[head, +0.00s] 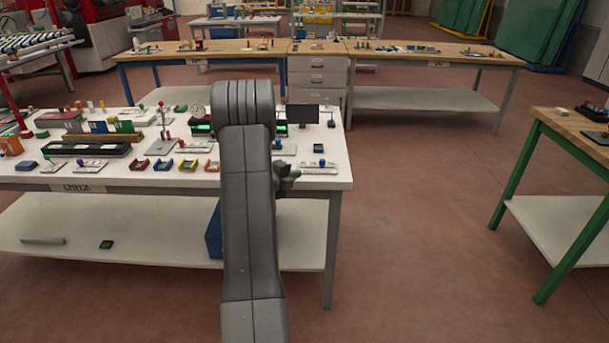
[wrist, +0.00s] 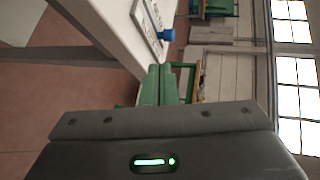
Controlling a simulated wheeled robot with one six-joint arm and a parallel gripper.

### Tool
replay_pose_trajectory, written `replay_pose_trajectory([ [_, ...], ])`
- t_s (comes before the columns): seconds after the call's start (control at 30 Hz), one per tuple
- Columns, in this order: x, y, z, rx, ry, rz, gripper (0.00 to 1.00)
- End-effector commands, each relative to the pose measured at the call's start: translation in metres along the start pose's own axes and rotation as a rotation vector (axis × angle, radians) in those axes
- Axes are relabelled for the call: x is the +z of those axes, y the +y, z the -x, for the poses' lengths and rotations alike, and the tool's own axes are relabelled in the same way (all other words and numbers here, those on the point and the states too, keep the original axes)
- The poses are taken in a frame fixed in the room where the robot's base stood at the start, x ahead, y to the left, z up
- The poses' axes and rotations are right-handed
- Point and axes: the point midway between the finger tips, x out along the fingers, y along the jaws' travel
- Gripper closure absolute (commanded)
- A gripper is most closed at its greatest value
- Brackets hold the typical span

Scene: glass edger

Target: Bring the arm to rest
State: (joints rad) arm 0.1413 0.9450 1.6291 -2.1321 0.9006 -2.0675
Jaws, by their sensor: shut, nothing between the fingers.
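My arm rises through the middle of the head view, bent at the top. My gripper (head: 288,178) shows only in part there, as a dark shape just right of the arm, by the front right part of the white check table (head: 335,180). In the wrist view my gripper (wrist: 160,72) has its two greenish fingers together, with nothing between them. The table edge (wrist: 122,45) and a plate with a blue knob (wrist: 167,35) lie beyond the fingertips, apart from them.
A green-legged table (head: 540,150) is at the right. Wooden benches (head: 420,52) stand behind. The red floor between is clear.

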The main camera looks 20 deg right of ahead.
Motion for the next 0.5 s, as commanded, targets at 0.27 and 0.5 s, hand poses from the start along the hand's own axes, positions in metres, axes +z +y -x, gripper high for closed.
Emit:
replay_pose_trajectory([
  [0.27,0.0,0.0,0.022,0.0,0.0,0.0,1.0],
  [0.5,0.0,0.0,0.022,0.0,0.001,0.0,1.0],
])
